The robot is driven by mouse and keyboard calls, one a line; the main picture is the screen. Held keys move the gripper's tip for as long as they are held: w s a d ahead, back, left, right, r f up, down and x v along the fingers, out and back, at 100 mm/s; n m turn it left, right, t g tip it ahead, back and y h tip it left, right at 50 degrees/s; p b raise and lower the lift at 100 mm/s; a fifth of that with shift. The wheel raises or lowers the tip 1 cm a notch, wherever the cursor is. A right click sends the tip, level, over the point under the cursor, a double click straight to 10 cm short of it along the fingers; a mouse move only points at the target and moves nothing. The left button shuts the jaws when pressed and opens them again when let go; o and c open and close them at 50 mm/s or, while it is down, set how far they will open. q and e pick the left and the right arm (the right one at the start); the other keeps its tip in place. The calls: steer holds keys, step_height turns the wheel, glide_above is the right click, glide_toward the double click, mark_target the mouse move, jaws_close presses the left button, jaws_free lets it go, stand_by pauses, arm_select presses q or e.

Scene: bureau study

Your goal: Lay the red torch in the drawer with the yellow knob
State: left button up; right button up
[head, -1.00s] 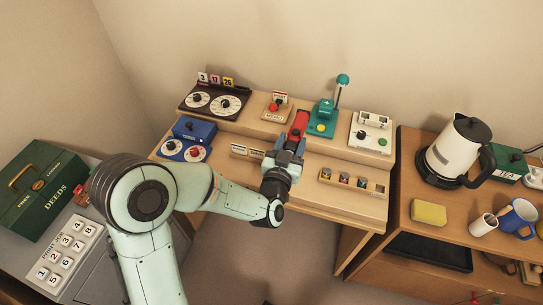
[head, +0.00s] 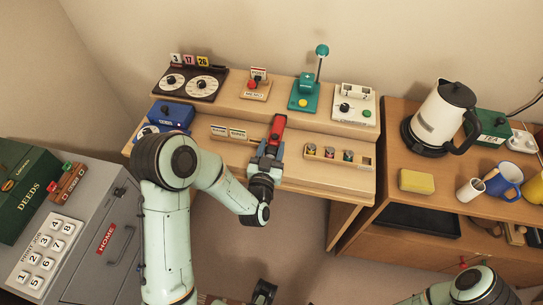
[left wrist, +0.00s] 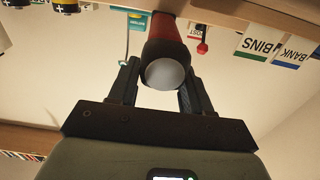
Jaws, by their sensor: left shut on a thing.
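The red torch (head: 277,130) is held in my left gripper (head: 268,152) above the front part of the wooden desk, its red end pointing to the back. In the left wrist view the torch (left wrist: 167,42) sits between the two dark fingers, its pale round end (left wrist: 165,74) facing the camera. My left gripper is shut on it. A dark part at the bottom edge (head: 265,292) may be my right gripper; its jaws cannot be made out. No drawer with a yellow knob can be made out in these views.
The desk (head: 205,150) carries dials, a teal lever device (head: 305,92), a switch box (head: 353,105) and a rack of small cylinders (head: 338,157). A kettle (head: 442,115), yellow sponge (head: 417,181) and blue mug (head: 507,180) stand right. A grey cabinet (head: 85,255) stands left.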

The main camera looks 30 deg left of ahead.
arm_select(q)
steer(key=shift+f, duration=1.85)
steer(key=shift+f+b, duration=0.15)
steer(key=shift+b, duration=0.2)
steer(key=o, duration=1.2)
